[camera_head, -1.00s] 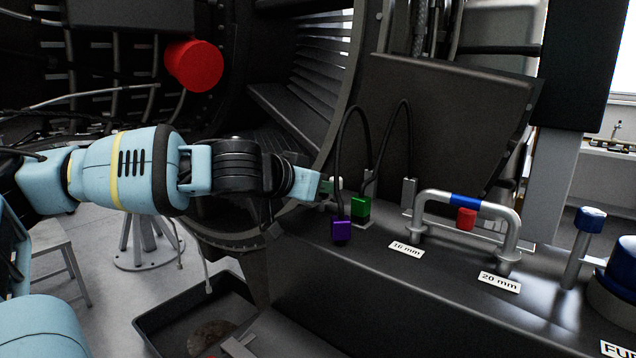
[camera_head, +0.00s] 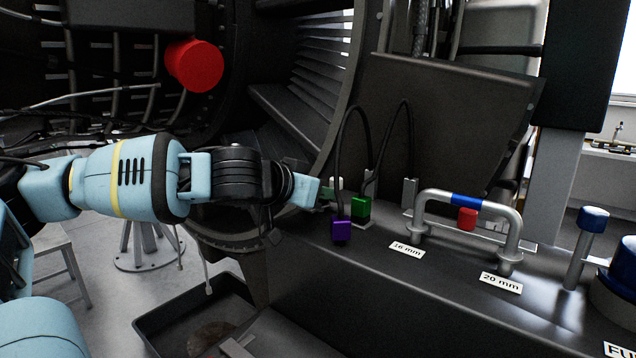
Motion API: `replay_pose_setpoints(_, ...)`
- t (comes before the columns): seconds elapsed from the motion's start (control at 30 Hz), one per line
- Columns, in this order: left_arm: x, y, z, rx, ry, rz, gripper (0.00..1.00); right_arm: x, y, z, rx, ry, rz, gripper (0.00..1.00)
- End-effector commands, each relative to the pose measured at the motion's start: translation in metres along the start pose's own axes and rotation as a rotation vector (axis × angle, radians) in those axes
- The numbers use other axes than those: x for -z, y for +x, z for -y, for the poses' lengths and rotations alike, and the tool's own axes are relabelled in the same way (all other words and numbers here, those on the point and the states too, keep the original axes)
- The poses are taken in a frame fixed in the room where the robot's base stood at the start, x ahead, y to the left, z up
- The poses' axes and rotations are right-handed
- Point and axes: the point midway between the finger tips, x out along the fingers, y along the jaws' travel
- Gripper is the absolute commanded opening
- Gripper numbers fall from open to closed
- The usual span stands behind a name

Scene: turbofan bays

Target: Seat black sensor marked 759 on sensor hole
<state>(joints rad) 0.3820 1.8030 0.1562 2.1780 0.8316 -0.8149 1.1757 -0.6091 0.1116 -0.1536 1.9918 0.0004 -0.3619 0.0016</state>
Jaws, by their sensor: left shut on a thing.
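My left gripper (camera_head: 326,193) is at the left end of the dark bench top, just behind and left of the purple connector block (camera_head: 341,230) and left of the green connector block (camera_head: 360,208). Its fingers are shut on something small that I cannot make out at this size. A black sensor marked 759 cannot be picked out, and no marking is readable. The sensor hole cannot be told apart; the fingers and blocks cover part of that area. My right gripper is not in view.
Black cables loop above the connector blocks. A metal handle with a blue band (camera_head: 466,201), a red knob (camera_head: 467,218) and labels reading 16 mm (camera_head: 406,249) and 20 mm (camera_head: 501,283) are to the right. A dark tray (camera_head: 150,329) lies below. A red cylinder (camera_head: 194,65) hangs upper left.

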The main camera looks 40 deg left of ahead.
Motion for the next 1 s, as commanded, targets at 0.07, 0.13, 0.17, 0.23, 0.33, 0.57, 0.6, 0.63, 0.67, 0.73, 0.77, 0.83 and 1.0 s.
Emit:
replay_pose_setpoints(0.07,-0.0011,0.0005,-0.0001,0.0,0.0,0.0,0.01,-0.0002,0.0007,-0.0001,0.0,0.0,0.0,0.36)
replay_pose_setpoints(0.13,-0.0025,0.0011,-0.0001,0.0,0.0,0.0,0.01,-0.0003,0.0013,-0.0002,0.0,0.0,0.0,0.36)
replay_pose_setpoints(0.17,-0.0031,0.0014,-0.0001,0.0,0.0,0.0,0.01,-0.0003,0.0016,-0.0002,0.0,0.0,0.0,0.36)
replay_pose_setpoints(0.23,-0.0046,0.002,-0.0002,0.0,0.0,0.0,0.01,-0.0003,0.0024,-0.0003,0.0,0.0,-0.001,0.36)
replay_pose_setpoints(0.33,-0.0067,0.0029,-0.0003,-0.001,0.0,0.0,0.01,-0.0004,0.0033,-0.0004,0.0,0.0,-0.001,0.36)
replay_pose_setpoints(0.57,-0.0096,0.004,-0.0004,-0.001,0.0,0.0,0.01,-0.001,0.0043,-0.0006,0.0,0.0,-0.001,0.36)
replay_pose_setpoints(0.6,-0.0096,0.004,-0.0003,-0.001,0.0,-0.001,0.01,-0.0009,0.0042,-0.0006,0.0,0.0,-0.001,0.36)
replay_pose_setpoints(0.63,-0.0095,0.0039,-0.0003,-0.001,0.0,-0.001,0.01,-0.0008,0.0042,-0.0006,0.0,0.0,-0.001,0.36)
replay_pose_setpoints(0.67,-0.0094,0.0039,-0.0003,-0.001,0.0,-0.001,0.01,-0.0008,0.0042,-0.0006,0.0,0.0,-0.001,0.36)
replay_pose_setpoints(0.73,-0.0093,0.0038,-0.0003,-0.001,0.0,-0.001,0.01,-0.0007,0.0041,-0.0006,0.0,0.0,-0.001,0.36)
replay_pose_setpoints(0.77,-0.0093,0.0038,-0.0003,-0.001,0.0,-0.001,0.01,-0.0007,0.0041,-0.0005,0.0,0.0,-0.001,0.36)
replay_pose_setpoints(0.83,-0.0093,0.0038,-0.0002,-0.001,0.0,-0.001,0.32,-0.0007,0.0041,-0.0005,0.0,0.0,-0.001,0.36)
replay_pose_setpoints(1.0,-0.0093,0.0039,-0.0002,0.0,0.0,-0.001,0.5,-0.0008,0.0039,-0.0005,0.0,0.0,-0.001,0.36)
